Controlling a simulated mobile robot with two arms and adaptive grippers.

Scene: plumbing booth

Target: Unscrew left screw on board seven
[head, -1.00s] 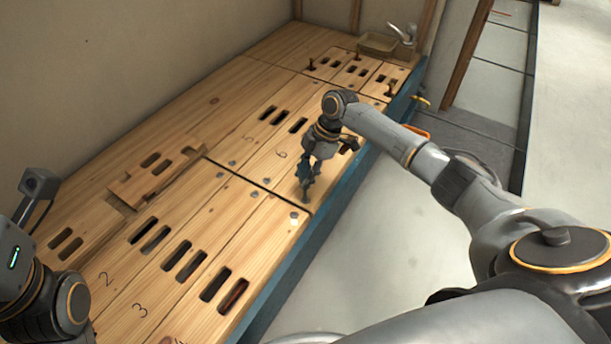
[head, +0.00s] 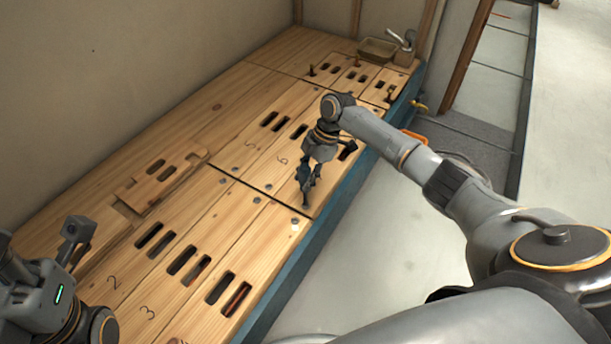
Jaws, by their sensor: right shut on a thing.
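My right gripper (head: 306,201) points down with its fingertips at the near left end of the outermost board of the middle row, beside the board marked 6 (head: 285,162). I take this outermost board (head: 328,190) as board seven; its number is not visible. The fingers are shut on the screw there, which they mostly hide. My left arm shows at the lower left edge, away from board seven.
Slotted boards (head: 150,290) marked 2 and 3 lie in the near row. A loose slotted block (head: 163,175) lies on the left. The blue table edge (head: 345,190) runs along the right.

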